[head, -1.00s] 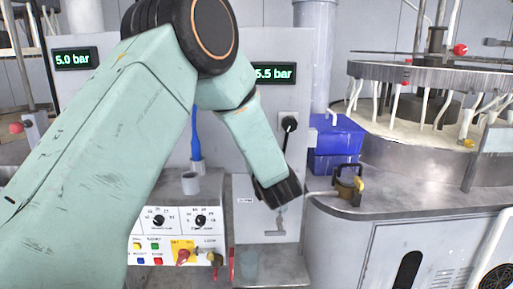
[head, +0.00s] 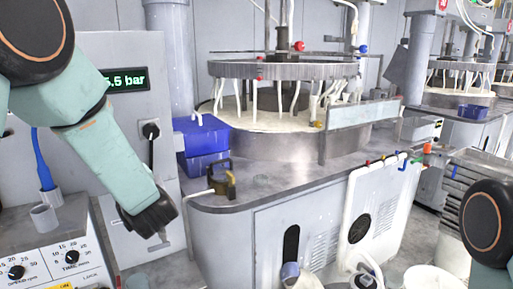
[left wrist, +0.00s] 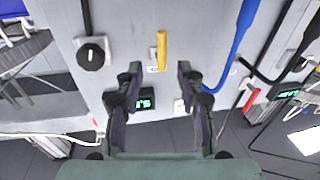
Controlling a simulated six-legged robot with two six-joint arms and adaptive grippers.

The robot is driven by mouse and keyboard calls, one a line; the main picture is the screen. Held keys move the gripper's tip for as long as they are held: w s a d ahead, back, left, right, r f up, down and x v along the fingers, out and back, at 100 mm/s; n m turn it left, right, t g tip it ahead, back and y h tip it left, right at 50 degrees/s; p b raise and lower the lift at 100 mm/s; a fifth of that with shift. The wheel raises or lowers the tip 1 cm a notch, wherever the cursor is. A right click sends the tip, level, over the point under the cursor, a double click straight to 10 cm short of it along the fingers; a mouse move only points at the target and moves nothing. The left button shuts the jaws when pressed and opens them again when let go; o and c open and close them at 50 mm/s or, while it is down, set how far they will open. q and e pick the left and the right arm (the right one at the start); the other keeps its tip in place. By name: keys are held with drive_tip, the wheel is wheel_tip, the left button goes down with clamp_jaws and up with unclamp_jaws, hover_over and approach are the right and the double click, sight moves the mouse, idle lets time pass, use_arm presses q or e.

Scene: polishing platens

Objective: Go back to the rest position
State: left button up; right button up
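My left arm comes in from the left in the head view, bent downward, with its black wrist in front of the grey panel. The fingers are hard to make out there. In the left wrist view my left gripper (left wrist: 158,75) is open, its two dark fingers apart with nothing held between them. A yellow bar (left wrist: 162,50) on the grey panel shows beyond the fingertips and apart from them. Of my right arm only a black and teal joint shows at the right edge of the head view; its gripper is out of view.
The grey panel with a pressure display (head: 127,79) stands close by my left arm. A round polishing machine (head: 285,69) stands behind. Grey floor shows at the right.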

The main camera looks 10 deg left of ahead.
use_arm(q)
drive_tip(key=s+d+f+m+g+h+b, duration=0.1)
drive_tip(key=s+d+f+m+h, duration=0.25)
drive_tip(key=f, duration=0.65)
drive_tip(key=s+d+f+m+g+h+b, duration=0.1)
drive_tip(key=s+d+f+h, duration=0.25)
drive_tip(key=d+f, duration=0.45)
drive_tip(key=s+d+f+m+g+h+b, duration=0.1)
drive_tip(key=s+d+f+m+h, duration=0.3)
drive_tip(key=f, duration=0.8)
drive_tip(key=s+d+f+g+h+b, duration=0.1)
drive_tip(key=s+f+g, duration=0.2)
drive_tip(key=s+f, duration=0.3)
drive_tip(key=s+d+f+m+g+h+b, duration=0.1)
drive_tip(key=s+f, duration=0.5)
drive_tip(key=s, duration=0.6)
drive_tip(key=s+d+f+g+h+b, duration=0.1)
drive_tip(key=s+f+g, duration=0.3)
drive_tip(key=s, duration=0.5)
wheel_tip(320, 180, down, 2)
drive_tip(key=shift+s+d+f+m+g+b, duration=0.1)
drive_tip(key=shift+s+d+m+g+b, duration=0.25)
drive_tip(key=shift+b, duration=0.4)
drive_tip(key=shift+a, duration=0.1)
